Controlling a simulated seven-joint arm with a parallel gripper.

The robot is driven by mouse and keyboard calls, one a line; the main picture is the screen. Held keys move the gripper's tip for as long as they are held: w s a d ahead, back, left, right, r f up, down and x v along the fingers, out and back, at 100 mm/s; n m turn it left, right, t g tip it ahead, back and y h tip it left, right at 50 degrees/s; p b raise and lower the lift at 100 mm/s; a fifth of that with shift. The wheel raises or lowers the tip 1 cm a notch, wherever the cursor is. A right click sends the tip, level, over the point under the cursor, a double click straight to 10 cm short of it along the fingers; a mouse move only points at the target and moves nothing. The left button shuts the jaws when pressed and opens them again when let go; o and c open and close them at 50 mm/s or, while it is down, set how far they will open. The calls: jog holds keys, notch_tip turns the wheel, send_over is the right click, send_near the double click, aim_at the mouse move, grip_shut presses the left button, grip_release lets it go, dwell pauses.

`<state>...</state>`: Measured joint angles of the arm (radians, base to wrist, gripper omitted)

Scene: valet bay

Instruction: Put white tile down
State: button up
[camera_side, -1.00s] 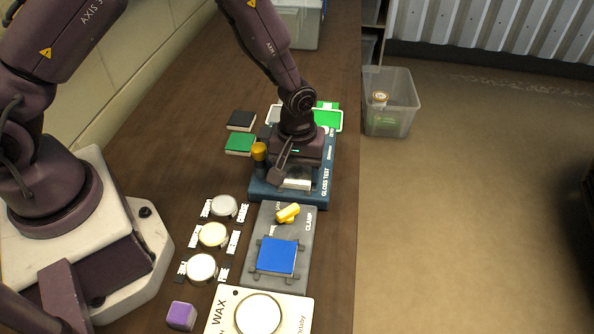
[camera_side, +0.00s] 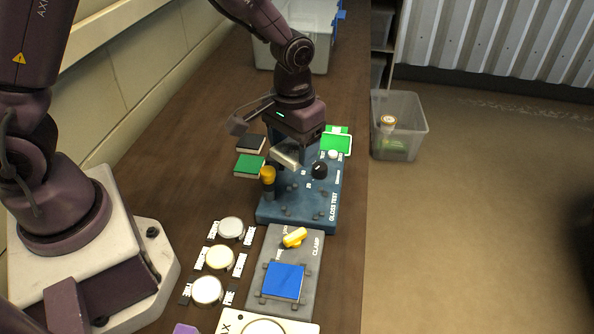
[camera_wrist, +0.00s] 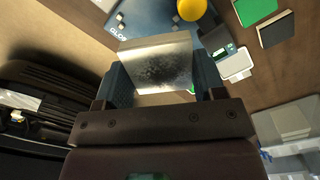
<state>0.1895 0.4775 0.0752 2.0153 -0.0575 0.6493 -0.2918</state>
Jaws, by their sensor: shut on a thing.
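My gripper (camera_side: 290,148) is shut on the white tile (camera_side: 284,158) and holds it tilted above the blue gloss test stand (camera_side: 300,208). In the wrist view the tile (camera_wrist: 158,62) sits between the two fingers of my gripper (camera_wrist: 162,82); its face looks pale and shiny with dark speckled smudges. The stand's top shows no tile on it. A black tile (camera_side: 250,143) and a green tile (camera_side: 249,165) lie on the bench left of the stand. A blue tile (camera_side: 284,280) sits in the grey clamp plate (camera_side: 310,262).
Several round tins (camera_side: 220,257) stand front left. A clear bin (camera_side: 400,140) with a jar is right of the bench.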

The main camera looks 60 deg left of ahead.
jog(key=a+r+m, duration=0.2)
jog(key=a+r, duration=0.3)
jog(key=r, duration=0.5)
jog(key=n, duration=0.9)
send_over(239, 193)
notch_tip(239, 193, down, 21)
jog(key=shift+s+r, duration=0.1)
jog(key=shift+r, duration=0.05)
jog(key=shift+f, duration=2)
jog(key=shift+f, duration=0.15)
jog(key=o, duration=0.9)
jog(key=shift+o, duration=0.2)
